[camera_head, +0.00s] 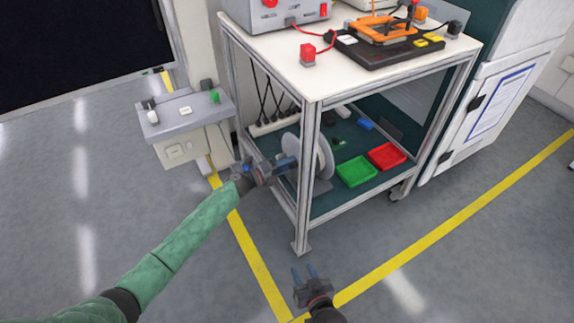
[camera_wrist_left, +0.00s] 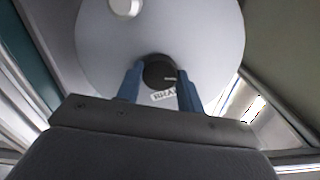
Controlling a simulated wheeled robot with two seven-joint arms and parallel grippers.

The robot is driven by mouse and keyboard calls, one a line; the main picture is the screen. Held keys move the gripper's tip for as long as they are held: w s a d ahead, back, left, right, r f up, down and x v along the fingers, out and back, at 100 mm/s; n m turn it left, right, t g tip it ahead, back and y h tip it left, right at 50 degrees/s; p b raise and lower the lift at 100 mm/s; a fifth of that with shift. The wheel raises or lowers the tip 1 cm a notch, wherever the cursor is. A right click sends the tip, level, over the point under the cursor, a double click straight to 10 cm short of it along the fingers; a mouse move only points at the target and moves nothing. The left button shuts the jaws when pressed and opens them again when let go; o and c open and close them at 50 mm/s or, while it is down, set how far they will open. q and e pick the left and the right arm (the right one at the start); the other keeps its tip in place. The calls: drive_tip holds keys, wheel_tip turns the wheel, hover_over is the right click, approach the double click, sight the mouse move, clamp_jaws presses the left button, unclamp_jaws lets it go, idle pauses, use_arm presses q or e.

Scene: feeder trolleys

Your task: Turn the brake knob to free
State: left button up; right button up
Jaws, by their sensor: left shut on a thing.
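The black brake knob (camera_wrist_left: 159,72) sits on the face of a pale grey reel disc (camera_wrist_left: 205,40). My left gripper (camera_wrist_left: 160,85) is shut on the knob, with one blue finger at each side. In the head view, my left gripper (camera_head: 287,163) is at the reel on the trolley's lower level, and the knob is hidden there. My right gripper (camera_head: 305,272) is open and empty over the floor in front of the trolley.
The trolley (camera_head: 308,85) has a front corner post close to the reel. A green tray (camera_head: 356,171) and a red tray (camera_head: 386,156) are on its lower shelf. A grey box with a green button (camera_head: 186,118) stands at left. Floor in front is clear.

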use_arm(q)
drive_tip(key=shift+w+a, duration=0.1)
drive_tip(key=o, duration=1)
drive_tip(key=v, duration=0.7)
drive_tip(key=shift+s+a, duration=0.25)
drive_tip(key=shift+a, duration=0.05)
use_arm(e)
drive_tip(key=f, duration=0.1)
drive_tip(key=s+f+g, duration=0.1)
drive_tip(key=shift+s+d+f, duration=0.1)
drive_tip(key=shift+s+f, duration=0.05)
drive_tip(key=shift+f, duration=0.15)
drive_tip(key=shift+r, duration=0.1)
